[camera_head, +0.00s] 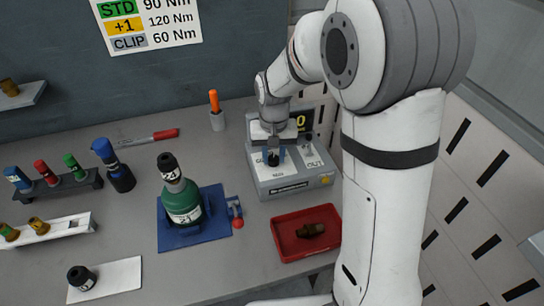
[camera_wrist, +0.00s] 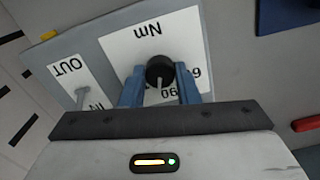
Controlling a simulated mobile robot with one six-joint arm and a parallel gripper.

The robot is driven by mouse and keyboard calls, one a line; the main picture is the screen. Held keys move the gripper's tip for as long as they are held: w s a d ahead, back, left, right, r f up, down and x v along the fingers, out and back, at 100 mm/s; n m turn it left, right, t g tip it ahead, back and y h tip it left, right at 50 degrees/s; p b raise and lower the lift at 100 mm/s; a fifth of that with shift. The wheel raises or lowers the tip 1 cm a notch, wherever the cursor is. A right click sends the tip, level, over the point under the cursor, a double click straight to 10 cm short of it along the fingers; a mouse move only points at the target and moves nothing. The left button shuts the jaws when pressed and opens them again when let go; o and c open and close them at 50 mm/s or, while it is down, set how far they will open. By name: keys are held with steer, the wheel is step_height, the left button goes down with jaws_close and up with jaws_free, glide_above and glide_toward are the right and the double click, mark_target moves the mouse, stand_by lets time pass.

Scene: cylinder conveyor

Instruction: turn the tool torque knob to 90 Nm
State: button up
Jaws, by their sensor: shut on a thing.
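The torque knob (camera_wrist: 159,68) is a round black dial on a white plate marked "Nm" in the wrist view. My gripper (camera_wrist: 160,85) has its two blue fingers on either side of it, shut on it. A light pointer mark on the knob faces my gripper, near upside-down numbers that are partly covered by a finger. I cannot tell exactly which number it meets. In the head view the grey tool controller (camera_head: 290,184) stands at the back right of the bench, with my gripper (camera_head: 273,157) down over its left plate. Its dark display is mostly hidden behind my arm.
IN/OUT switch (camera_wrist: 82,96) sits beside the knob plate. A red tray (camera_head: 283,245) with a brass part stands in front of the controller. A green cylinder (camera_head: 183,203) stands in a blue fixture (camera_head: 215,235) to the left. A torque chart (camera_head: 150,22) hangs on the wall.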

mark_target(274, 158)
steer(key=shift+r+n+b, duration=0.1)
steer(key=shift+n+b, duration=0.25)
steer(key=shift+n, duration=1.55)
steer(key=shift+w, duration=0.1)
steer(key=o, duration=1)
steer(key=shift+c, duration=0.2)
step_height(274, 158, up, 8)
steer(key=shift+f, duration=0.15)
